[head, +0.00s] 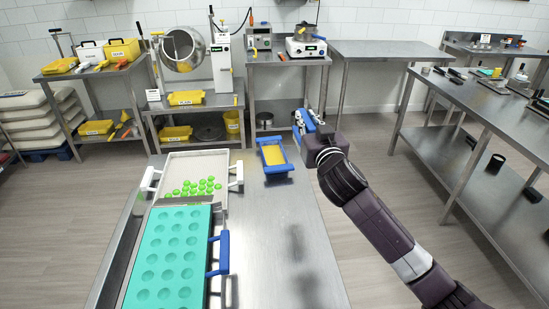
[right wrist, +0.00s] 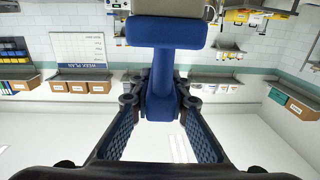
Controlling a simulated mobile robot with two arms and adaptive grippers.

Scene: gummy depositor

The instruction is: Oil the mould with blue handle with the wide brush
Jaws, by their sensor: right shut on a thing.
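The teal mould (head: 172,262) with round cavities lies flat at the near left of the steel table. Its blue handle (head: 224,253) is on its right side. My right gripper (head: 306,125) is raised beyond the table's far right, well away from the mould. It is shut on the blue handle of the wide brush (head: 300,121). In the right wrist view the blue T-shaped brush handle (right wrist: 163,75) is between the fingers, and a pale part shows at the top edge. My left gripper is out of view.
A white-handled tray (head: 170,172) with several green gummies sits behind the mould. A blue tray (head: 276,168) with yellow contents stands right of it. The table's (head: 270,235) right part is clear. Shelves and tables line the back and right.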

